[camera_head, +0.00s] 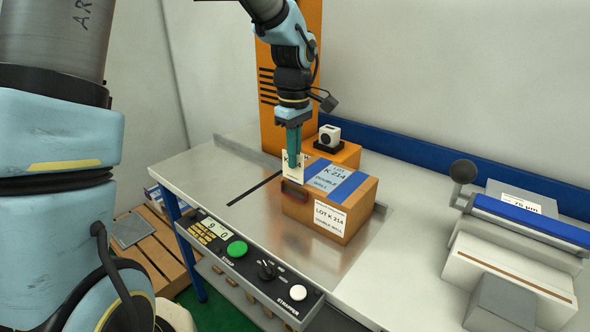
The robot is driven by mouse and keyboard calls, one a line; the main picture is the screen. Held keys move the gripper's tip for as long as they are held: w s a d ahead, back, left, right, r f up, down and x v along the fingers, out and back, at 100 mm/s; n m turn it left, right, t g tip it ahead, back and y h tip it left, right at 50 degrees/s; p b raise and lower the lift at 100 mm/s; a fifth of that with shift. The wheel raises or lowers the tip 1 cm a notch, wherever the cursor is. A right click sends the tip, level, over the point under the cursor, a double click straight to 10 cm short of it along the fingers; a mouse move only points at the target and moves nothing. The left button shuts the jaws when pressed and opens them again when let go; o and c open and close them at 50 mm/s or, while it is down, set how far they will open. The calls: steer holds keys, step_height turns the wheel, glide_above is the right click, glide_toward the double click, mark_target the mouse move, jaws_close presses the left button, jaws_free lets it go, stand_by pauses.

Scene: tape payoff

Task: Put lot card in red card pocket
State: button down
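A pale lot card (284,167) with dark print hangs at the tips of my gripper (292,160), whose teal fingers look shut on it and hide part of it. The card is upright at the left side of a brown box (362,205). A small dark reddish piece (293,189), which looks like the card pocket, is at the box's left end, just below the card. The card's lower edge is close to it in the picture; I cannot tell whether they touch.
The box has a blue band and "LOT K 214" labels and sits on a metal bench (200,165). An orange machine with a small white device (329,135) stands behind it. A control panel (250,270) runs along the front edge. A sealer-like unit (520,255) is at right.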

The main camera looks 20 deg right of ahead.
mark_target(294, 181)
steer(key=shift+f+p, duration=0.5)
steer(key=shift+f, duration=1.65)
steer(key=shift+f, duration=0.2)
steer(key=c, duration=1.1)
jaws_free()
steer(key=shift+r, duration=0.1)
